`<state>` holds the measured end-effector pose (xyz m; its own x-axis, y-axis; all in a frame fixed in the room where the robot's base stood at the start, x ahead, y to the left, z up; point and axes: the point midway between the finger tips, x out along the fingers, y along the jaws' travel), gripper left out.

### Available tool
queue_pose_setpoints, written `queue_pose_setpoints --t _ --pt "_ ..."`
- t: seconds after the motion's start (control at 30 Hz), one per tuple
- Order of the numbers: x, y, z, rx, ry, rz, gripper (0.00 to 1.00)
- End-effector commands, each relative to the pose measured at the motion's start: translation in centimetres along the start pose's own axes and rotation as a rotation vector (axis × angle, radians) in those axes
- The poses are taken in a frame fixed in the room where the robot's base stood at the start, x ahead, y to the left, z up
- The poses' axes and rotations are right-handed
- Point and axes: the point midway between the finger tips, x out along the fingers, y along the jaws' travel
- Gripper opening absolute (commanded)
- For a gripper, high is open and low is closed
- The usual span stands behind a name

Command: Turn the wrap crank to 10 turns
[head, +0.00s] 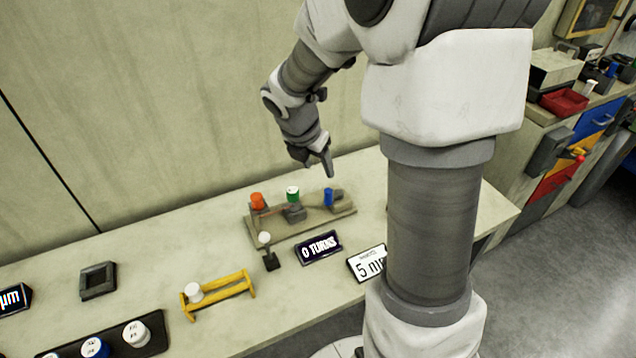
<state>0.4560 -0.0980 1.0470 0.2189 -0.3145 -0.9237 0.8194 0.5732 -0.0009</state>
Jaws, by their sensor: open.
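A beige winding fixture (318,222) stands on the bench, with orange (257,200), green (293,193) and blue (328,197) parts along it. A small white knob (264,237) shows at the fixture's front left, above a dark block (271,262); it may be the wrap crank's handle, but I cannot tell. A dark display (319,247) in front of the fixture reads "0 TURNS". My gripper (327,167) points down above the fixture's right end, over the blue part. It is open, apart from the fixture, with nothing seen between its fingers.
A white sign (367,263) showing a 5 stands right of the display, partly hidden by my arm. A yellow rack (219,293) holds a white spool. A black tray (106,342) holds several spools. A dark square frame (97,281) lies left. The wall is close behind.

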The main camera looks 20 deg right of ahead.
Motion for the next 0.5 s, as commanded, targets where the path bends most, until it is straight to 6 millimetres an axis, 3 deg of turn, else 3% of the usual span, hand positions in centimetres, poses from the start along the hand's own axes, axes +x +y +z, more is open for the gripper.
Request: queue_pose_setpoints --t 0.1,0.5 --pt "3.1 0.0 -0.2 0.000 0.004 -0.003 0.57" --pt "11.5 0.0 -0.2 0.001 0.003 -0.002 0.57"
